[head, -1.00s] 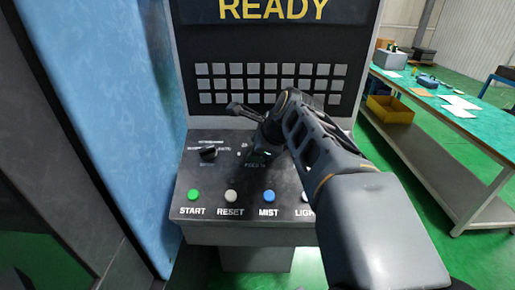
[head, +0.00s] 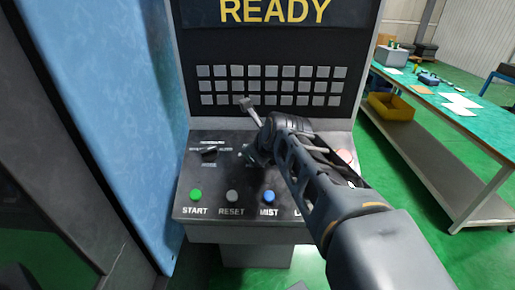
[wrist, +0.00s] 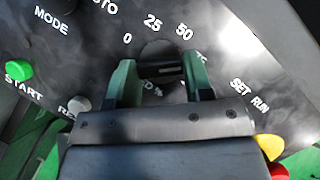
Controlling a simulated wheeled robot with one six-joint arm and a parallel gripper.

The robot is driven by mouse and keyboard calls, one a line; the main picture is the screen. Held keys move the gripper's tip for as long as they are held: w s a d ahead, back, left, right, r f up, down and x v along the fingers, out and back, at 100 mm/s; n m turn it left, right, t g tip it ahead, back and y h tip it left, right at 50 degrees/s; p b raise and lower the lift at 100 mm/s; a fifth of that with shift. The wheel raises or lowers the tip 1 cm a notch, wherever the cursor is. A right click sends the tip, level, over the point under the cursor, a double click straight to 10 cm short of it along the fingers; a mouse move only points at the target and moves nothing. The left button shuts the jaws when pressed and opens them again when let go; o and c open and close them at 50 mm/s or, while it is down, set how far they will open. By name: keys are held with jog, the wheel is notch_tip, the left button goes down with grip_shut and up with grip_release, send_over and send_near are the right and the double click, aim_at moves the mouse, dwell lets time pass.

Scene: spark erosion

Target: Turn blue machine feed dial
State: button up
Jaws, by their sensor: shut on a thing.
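The feed dial (wrist: 158,48) is a dark round knob on the black control panel, seen in the wrist view with the numbers 0, 25 and 50 around its upper side. My gripper (wrist: 160,72) has its two green fingers on either side of the dial's grip bar and is shut on it. In the head view my gripper (head: 250,156) is down at the panel, right of the mode knob (head: 209,151). The dial is mostly hidden there by my gripper and arm. I cannot read the dial's pointer clearly.
Green START (head: 195,195), grey RESET (head: 232,196) and blue MIST (head: 269,197) buttons line the panel's front. A keypad (head: 270,86) and READY screen (head: 275,12) rise behind. A green workbench (head: 430,95) stands right. Yellow (wrist: 268,147) and red (wrist: 278,171) buttons lie close to my gripper.

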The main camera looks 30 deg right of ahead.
dwell(0.4)
jog(key=o, duration=0.9)
